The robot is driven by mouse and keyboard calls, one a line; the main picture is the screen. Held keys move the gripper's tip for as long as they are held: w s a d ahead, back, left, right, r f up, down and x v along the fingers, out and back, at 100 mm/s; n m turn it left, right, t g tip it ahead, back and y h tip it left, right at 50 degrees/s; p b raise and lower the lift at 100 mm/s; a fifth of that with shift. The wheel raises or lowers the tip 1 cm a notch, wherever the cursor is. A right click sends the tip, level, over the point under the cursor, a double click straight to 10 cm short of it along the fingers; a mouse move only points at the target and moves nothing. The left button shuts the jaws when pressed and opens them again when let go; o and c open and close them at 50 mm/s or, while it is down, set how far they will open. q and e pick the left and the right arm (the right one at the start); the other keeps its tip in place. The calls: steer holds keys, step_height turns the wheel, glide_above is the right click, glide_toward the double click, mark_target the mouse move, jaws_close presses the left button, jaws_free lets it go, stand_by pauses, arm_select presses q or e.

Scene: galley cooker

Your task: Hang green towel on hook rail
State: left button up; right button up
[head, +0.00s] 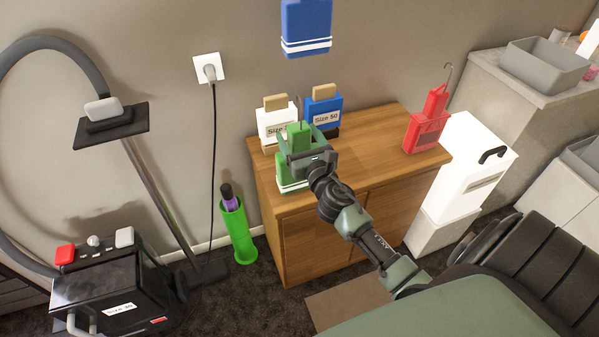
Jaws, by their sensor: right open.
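The green towel (288,177), with white stripes near its lower edge, is at the left end of the wooden cabinet top. My right gripper (301,151) is open right at the towel's upper part and hides some of it. I cannot tell whether the fingers touch the towel. A blue towel (306,22) with white stripes is against the wall at the top edge of the view. The hook rail does not show. My left gripper is not in view.
On the wooden cabinet (380,143), a white "Size" box (271,122) and a blue "Size 50" box (323,108) stand close behind the towel. A red holder (426,131) stands at the right end. A green bin (237,232) and a vacuum cleaner (115,285) stand left.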

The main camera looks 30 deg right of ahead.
steer(key=shift+x, duration=1.25)
jaws_close()
step_height(320, 180, up, 20)
steer(key=p, duration=0.5)
steer(key=shift+p, duration=0.35)
